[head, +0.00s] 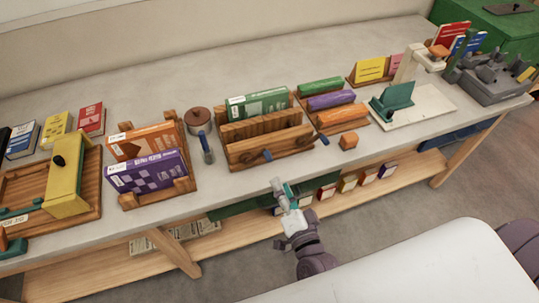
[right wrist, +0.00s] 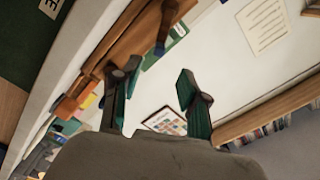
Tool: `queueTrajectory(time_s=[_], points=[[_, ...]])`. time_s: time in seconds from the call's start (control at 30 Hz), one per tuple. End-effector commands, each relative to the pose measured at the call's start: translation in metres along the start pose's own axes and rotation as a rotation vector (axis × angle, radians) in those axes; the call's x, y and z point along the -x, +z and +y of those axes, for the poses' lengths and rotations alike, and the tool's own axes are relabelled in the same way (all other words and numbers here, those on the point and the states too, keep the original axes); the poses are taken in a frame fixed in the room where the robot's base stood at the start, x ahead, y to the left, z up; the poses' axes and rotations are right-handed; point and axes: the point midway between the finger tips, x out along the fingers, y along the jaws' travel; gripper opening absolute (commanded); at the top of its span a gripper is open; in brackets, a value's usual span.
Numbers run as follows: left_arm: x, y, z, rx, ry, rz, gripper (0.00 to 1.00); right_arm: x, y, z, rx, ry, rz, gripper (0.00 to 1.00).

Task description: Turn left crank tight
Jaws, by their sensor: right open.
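A wooden press (head: 268,145) stands at the middle of the table with a green book (head: 258,103) at its back. My left gripper is not in view.
Left of the press are a blue-handled tool (head: 206,148), a round brown pot (head: 198,118) and a wooden stand with orange and purple boxes (head: 150,172). A small orange block (head: 348,141) lies to the right. A lower shelf (head: 243,232) runs under the tabletop.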

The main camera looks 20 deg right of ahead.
Motion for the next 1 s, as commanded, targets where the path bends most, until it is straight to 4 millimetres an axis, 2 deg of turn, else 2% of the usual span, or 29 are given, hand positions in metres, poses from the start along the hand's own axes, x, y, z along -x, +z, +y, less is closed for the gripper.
queueTrajectory(time_s=[0.03,0.3,0.5,0.7,0.93,1.0], points=[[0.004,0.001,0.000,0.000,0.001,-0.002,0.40,-0.013,-0.002,-0.003,0.000,-0.003,0.003,0.44],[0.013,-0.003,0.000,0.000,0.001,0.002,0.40,-0.070,-0.001,-0.002,0.002,-0.002,0.001,0.44],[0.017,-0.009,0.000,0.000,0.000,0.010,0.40,-0.098,0.000,0.000,0.002,0.001,0.000,0.44],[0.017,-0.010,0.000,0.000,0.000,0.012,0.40,-0.107,0.000,0.000,0.002,0.001,-0.001,0.44],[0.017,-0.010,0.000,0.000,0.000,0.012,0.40,-0.107,0.000,0.001,0.003,0.001,-0.001,0.44],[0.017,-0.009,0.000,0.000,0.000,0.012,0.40,-0.107,0.000,0.001,0.003,0.001,-0.001,0.34]])
